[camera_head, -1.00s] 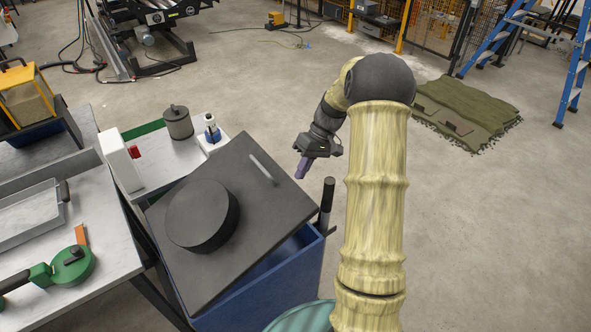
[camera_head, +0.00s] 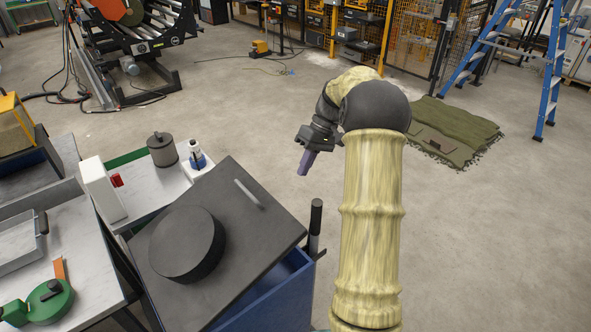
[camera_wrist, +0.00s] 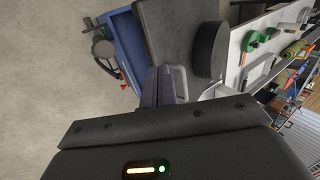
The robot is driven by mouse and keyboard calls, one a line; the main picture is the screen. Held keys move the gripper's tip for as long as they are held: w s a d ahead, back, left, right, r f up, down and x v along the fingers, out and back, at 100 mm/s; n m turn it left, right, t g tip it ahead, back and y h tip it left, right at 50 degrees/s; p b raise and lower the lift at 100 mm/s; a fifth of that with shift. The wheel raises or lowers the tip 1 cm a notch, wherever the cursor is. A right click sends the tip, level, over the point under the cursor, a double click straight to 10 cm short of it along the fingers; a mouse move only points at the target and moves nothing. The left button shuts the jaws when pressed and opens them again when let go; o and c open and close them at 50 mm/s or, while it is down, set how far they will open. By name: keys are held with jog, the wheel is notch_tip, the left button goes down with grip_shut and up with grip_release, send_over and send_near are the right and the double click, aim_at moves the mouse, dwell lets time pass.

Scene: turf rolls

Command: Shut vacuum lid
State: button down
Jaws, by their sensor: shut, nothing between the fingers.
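The vacuum lid (camera_head: 235,235) is a dark grey square plate with a round black drum (camera_head: 187,243) on top and a light bar handle (camera_head: 248,194) near its far edge. It sits tilted over a blue box (camera_head: 270,300), and a gap shows between lid and box on the right side. In the wrist view the lid (camera_wrist: 160,35) and blue box (camera_wrist: 124,45) are ahead of my fingers. My gripper (camera_head: 306,163) has purple fingers, shut and empty, above and beyond the lid's far right corner. The fingers also show in the wrist view (camera_wrist: 158,85), overlapping the handle's edge in the picture; contact cannot be told.
A black upright post (camera_head: 315,225) stands at the box's right corner. A grey canister (camera_head: 162,150) and a small blue-and-white bottle (camera_head: 197,156) stand on the bench behind the lid. Open floor lies to the right, with a green mat (camera_head: 440,130).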

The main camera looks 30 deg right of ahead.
jog(key=s+a+f+m+t+h, duration=0.2)
jog(key=s+a+f+t+h, duration=0.2)
jog(key=s+a, duration=1.3)
jog(key=shift+s+m+h, duration=0.3)
jog(key=shift+s+h, duration=0.6)
jog(key=shift+s, duration=0.35)
jog(key=shift+a, duration=0.1)
jog(key=shift+w, duration=0.1)
